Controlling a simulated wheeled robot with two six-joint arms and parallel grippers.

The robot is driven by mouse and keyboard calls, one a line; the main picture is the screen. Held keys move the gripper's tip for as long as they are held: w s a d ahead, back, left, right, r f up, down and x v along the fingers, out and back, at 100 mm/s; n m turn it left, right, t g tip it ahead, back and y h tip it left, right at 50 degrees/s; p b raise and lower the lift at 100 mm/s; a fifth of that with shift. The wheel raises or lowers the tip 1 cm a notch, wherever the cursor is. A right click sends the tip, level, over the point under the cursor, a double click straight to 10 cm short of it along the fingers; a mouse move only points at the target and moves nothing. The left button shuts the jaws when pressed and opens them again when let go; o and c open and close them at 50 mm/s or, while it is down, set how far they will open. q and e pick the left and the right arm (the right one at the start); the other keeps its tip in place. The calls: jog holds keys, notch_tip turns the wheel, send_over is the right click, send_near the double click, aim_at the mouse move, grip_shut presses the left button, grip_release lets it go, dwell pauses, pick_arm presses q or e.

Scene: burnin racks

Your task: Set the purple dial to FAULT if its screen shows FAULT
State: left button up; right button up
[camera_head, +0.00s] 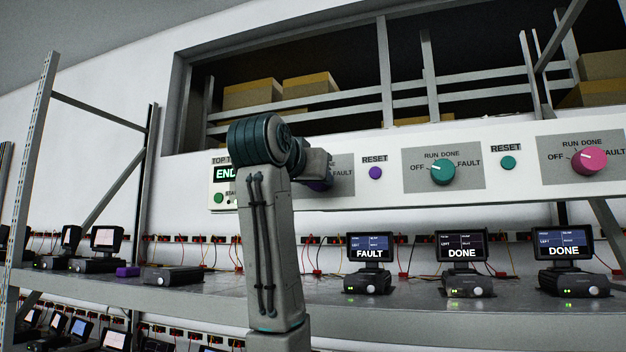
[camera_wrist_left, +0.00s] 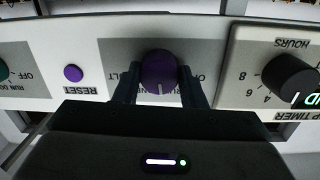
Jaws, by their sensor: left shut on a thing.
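The purple dial (camera_head: 318,185) is on the white control panel, mostly hidden behind my left gripper (camera_head: 322,165) in the head view. In the left wrist view the purple dial (camera_wrist_left: 159,70) sits between the two fingers of my left gripper (camera_wrist_left: 160,84), which is shut on it. That view is upside down; the dial's white mark points towards the RUN DONE lettering, between OFF and FAULT. The leftmost of three lit screens (camera_head: 369,247), below and right of the dial, reads FAULT. My right gripper is not in view.
A teal dial (camera_head: 443,171) and a pink dial (camera_head: 589,160) sit further right on the panel. A purple RESET button (camera_head: 375,173) is beside the purple dial. A black timer knob (camera_wrist_left: 290,77) is on its other side. Two other screens (camera_head: 462,246) (camera_head: 564,243) read DONE.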

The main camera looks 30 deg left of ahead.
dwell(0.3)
pick_arm(q)
jog(key=o, duration=1)
jog(key=b+v, duration=1)
jog(key=b, duration=0.2)
jog(key=shift+s, duration=0.4)
jog(key=shift+f, duration=0.1)
